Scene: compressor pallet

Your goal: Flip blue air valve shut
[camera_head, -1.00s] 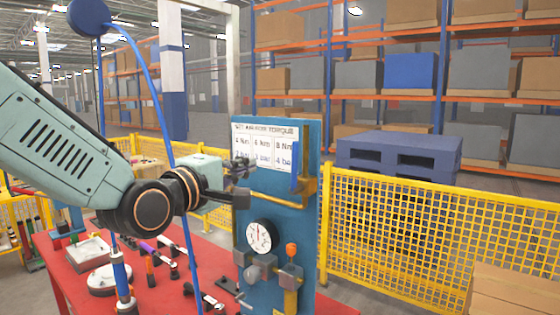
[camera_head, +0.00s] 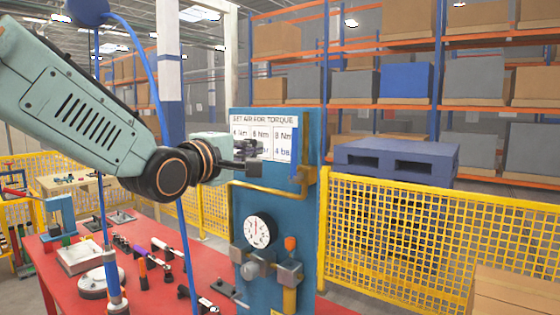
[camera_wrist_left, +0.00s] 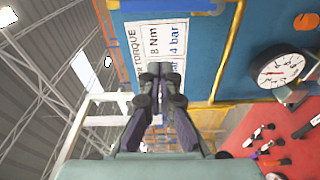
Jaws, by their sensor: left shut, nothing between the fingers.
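A blue panel (camera_head: 240,207) stands upright at the middle of the head view. A yellow pipe (camera_head: 278,191) runs along it and bends up its right side. A blue upright handle (camera_head: 296,157), which looks like the air valve's lever, stands by this bend, at the right of the printed torque chart (camera_head: 276,122). My left gripper (camera_head: 252,157) is shut and empty in front of the chart's lower part, left of the handle. In the left wrist view the shut fingers (camera_wrist_left: 160,72) overlap the chart (camera_wrist_left: 158,42).
A round gauge (camera_head: 258,231) and an orange-topped fitting (camera_head: 290,245) sit lower on the panel. A red table (camera_head: 60,262) with tools lies at left. A blue hose (camera_head: 155,85) hangs near my arm. A yellow mesh fence (camera_head: 420,225) stands right of the panel.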

